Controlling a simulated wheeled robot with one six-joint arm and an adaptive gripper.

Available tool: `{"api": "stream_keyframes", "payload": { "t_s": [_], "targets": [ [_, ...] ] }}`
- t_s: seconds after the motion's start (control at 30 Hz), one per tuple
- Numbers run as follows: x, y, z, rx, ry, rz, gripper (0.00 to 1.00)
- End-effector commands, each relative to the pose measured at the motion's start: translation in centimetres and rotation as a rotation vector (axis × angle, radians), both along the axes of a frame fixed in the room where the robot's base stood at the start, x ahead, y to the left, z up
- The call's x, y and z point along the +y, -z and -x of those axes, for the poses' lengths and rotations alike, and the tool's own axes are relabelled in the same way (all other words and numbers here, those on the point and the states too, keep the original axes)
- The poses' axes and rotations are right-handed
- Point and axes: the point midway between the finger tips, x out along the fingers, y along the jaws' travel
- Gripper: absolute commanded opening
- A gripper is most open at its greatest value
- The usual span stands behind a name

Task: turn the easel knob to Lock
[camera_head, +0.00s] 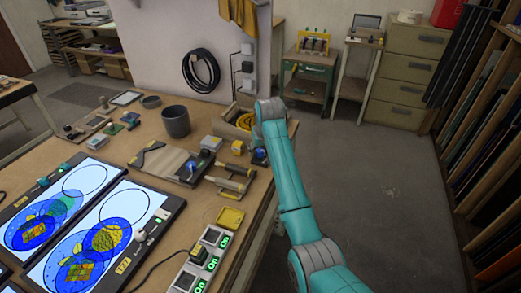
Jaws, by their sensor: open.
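I cannot pick out an easel knob or a Lock label for certain. Two lit panels with colored glass patterns lie at the left of the table, the nearer one (105,235) and the farther one (62,205). A small pale knob-like part (141,236) sits on the nearer panel's right edge; its setting is too small to read. My teal arm reaches in from the lower right. My gripper (258,157) is open at the table's right edge, partly hidden by the arm, and apart from the panels.
The wooden table (205,205) holds a dark grey cup (176,121), handled tools (230,186), a yellow dish (230,217) and a switch strip (203,258) reading On. A wooden box (236,118) stands by my arm. Open floor (375,190) lies right; racks (490,150) line the wall.

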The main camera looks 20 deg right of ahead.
Motion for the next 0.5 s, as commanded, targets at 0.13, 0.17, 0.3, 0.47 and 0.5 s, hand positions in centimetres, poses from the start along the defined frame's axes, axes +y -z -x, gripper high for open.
{"api": "stream_keyframes", "payload": {
  "t_s": [0.13,0.17,0.3,0.47,0.5],
  "targets": [
    [0.0,-0.01,0.0,0.0,0.0,0.0,0.23],
    [0.0,-0.01,0.0,0.0,0.0,0.0,0.15],
    [0.0,-0.02,0.01,0.0,0.0,0.0,0.0],
    [-0.09,-0.01,0.0,0.001,-0.034,0.0,0.0],
    [-0.13,-0.01,0.0,0.001,-0.059,0.001,0.0]
  ]
}}
